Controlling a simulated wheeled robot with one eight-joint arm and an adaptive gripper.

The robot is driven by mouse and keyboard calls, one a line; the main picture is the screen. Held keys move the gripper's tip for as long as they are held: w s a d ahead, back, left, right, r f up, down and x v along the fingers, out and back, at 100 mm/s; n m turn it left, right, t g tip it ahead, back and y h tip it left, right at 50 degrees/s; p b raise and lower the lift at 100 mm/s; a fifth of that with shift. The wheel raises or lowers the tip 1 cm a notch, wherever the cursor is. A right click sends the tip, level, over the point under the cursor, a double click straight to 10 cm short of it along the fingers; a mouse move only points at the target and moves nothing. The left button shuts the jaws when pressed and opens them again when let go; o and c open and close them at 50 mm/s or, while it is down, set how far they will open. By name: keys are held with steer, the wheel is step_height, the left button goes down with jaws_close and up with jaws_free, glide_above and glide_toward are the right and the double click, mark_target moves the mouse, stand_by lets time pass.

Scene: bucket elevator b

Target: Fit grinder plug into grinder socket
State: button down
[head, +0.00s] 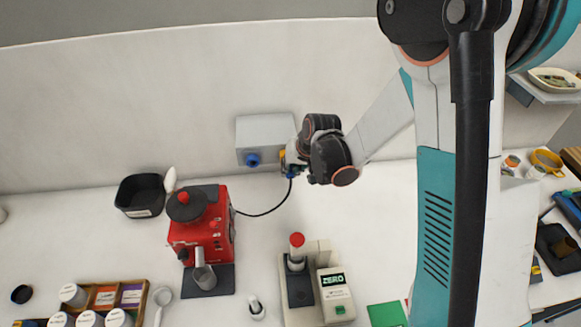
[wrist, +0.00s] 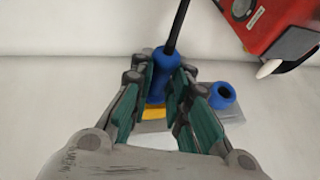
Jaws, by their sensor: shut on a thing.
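The grinder plug (wrist: 157,88) is blue with a black cable (wrist: 176,28) and sits between the green-padded fingers of my gripper (wrist: 163,96) in the wrist view. In the head view my gripper (head: 291,163) is at the right end of a grey wall box (head: 265,128). A yellow part (wrist: 154,112) shows just beyond the plug, touching or nearly touching it in the picture. Whether the plug is inserted there is hidden. A blue round socket (head: 253,159) on the box's left side is empty; it also shows in the wrist view (wrist: 222,95).
The red grinder (head: 205,228) stands left of my gripper, its black cable (head: 262,213) running to the plug. A black bin (head: 140,196), a scale with a ZERO display (head: 335,290) and a wooden tray of jars (head: 145,297) are on the counter. Counter below the box is clear.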

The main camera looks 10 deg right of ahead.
steer(key=shift+s+b, duration=0.35)
steer(key=shift+s, duration=0.45)
steer(key=shift+s+b, duration=0.55)
steer(key=shift+s, duration=1.45)
steer(key=s+b, duration=0.1)
steer(key=s, duration=0.3)
steer(key=shift+w, duration=0.1)
